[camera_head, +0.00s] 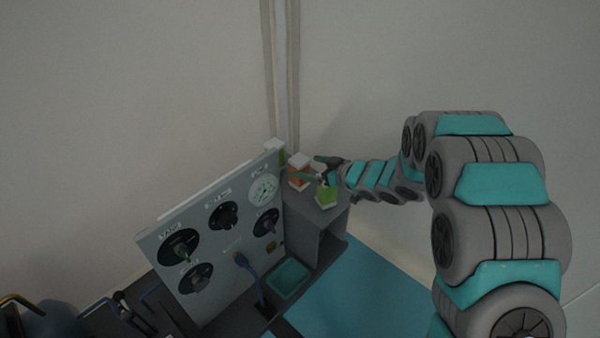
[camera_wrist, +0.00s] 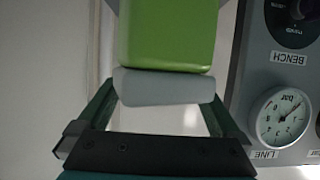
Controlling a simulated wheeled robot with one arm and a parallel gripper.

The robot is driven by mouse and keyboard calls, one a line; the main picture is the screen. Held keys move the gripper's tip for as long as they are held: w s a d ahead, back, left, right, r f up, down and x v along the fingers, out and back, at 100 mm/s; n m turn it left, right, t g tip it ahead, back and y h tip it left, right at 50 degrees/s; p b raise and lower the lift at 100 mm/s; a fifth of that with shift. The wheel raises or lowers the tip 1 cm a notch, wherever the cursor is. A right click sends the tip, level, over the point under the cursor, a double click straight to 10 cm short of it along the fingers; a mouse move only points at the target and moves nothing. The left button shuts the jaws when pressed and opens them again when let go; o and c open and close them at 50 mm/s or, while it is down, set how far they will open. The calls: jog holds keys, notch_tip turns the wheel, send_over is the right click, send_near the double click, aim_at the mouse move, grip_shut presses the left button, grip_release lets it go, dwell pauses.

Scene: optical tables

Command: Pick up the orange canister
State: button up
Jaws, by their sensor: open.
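The orange canister (camera_head: 296,181) has a pale cap and stands on a grey shelf (camera_head: 325,214) beside the panel in the head view. My gripper (camera_head: 309,168) is open close to it, and one finger crosses in front of it. I cannot tell whether they touch. A green canister (camera_head: 327,196) stands just right of the orange one. Another green canister (camera_head: 281,157) with a pale cap is behind the panel's edge. In the wrist view, a green canister (camera_wrist: 168,35) with a grey cap shows between or beyond my open fingers (camera_wrist: 160,98). The orange canister does not show there.
An upright panel (camera_head: 226,248) with black dials and a round gauge (camera_head: 264,190) stands left of the shelf. The gauge shows close by in the wrist view (camera_wrist: 281,117). A teal tray (camera_head: 290,278) lies below. Pipes (camera_head: 281,70) run up the wall.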

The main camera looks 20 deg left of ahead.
aim_at(306, 164)
jog(key=x, duration=0.4)
jog(key=shift+w+d+r, duration=0.1)
jog(key=shift+w, duration=0.05)
grip_shut()
dwell(0.6)
